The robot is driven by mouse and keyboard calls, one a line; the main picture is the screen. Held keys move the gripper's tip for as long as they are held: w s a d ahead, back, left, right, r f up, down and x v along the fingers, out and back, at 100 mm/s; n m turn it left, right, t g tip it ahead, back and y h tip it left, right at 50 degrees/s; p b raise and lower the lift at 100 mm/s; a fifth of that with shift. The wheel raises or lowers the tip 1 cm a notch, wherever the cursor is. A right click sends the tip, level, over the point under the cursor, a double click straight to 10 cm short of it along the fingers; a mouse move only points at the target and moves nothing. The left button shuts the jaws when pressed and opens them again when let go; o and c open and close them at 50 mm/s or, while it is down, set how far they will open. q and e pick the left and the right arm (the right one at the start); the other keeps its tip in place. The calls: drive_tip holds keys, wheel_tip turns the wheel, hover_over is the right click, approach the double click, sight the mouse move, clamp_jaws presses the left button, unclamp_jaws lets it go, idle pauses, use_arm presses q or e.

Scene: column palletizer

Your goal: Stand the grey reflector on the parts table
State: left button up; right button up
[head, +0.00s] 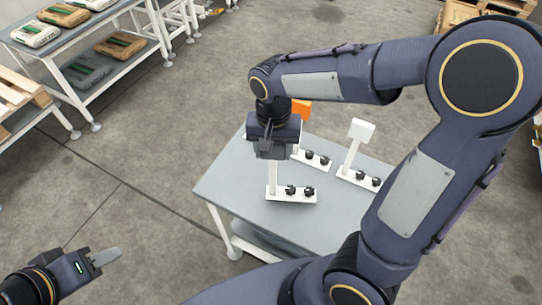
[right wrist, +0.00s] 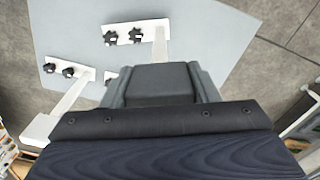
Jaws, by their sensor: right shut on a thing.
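The parts table (head: 232,190) has a grey top and pale legs. My right gripper (head: 270,148) is over its left part, pointing down and shut on the top of a reflector, which I take to be the grey reflector (head: 272,181). Its white post and flat white foot with two black knobs show below the jaws; its head is mostly hidden. It looks upright, with the foot at or very near the tabletop; I cannot tell if it touches. The right wrist view shows its foot (right wrist: 135,32) beyond the jaws (right wrist: 157,80). My left gripper (head: 103,258) is empty, away from the table at lower left.
An orange-headed reflector (head: 301,109) stands behind my right gripper, and a white-headed one (head: 361,131) stands to the right. Both have white feet with black knobs. A rack (head: 60,55) with bags is at upper left. The floor left of the table is clear.

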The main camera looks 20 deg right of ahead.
sight(271, 159)
drive_tip(key=shift+a+f, duration=0.3)
drive_tip(key=shift+f, duration=1.55)
drive_tip(key=shift+f, duration=0.1)
drive_tip(key=o, duration=1.5)
drive_tip(key=shift+o, duration=0.2)
